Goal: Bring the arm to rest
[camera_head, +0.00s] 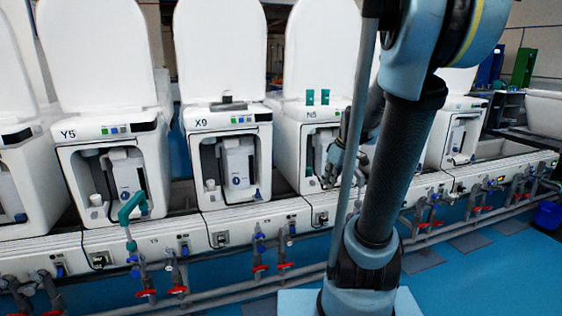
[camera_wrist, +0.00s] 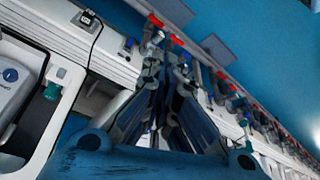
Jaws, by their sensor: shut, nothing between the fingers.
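My arm rises in front of the toilet line at the right of the head view. My gripper (camera_head: 334,172) hangs in front of the toilet marked N5 (camera_head: 311,116), partly hidden by a thin grey rod. In the wrist view my gripper (camera_wrist: 166,65) points at the rail and pipes, with its fingers drawn together at the tips and nothing held. Whether it touches the N5 toilet cannot be told.
Toilets marked X9 (camera_head: 228,117) and Y5 (camera_head: 108,126) stand to the left with raised lids. A teal elbow pipe (camera_head: 132,206) is at Y5. Pipes with red valves (camera_head: 260,268) run along the front. Blue floor (camera_head: 480,270) is open at lower right.

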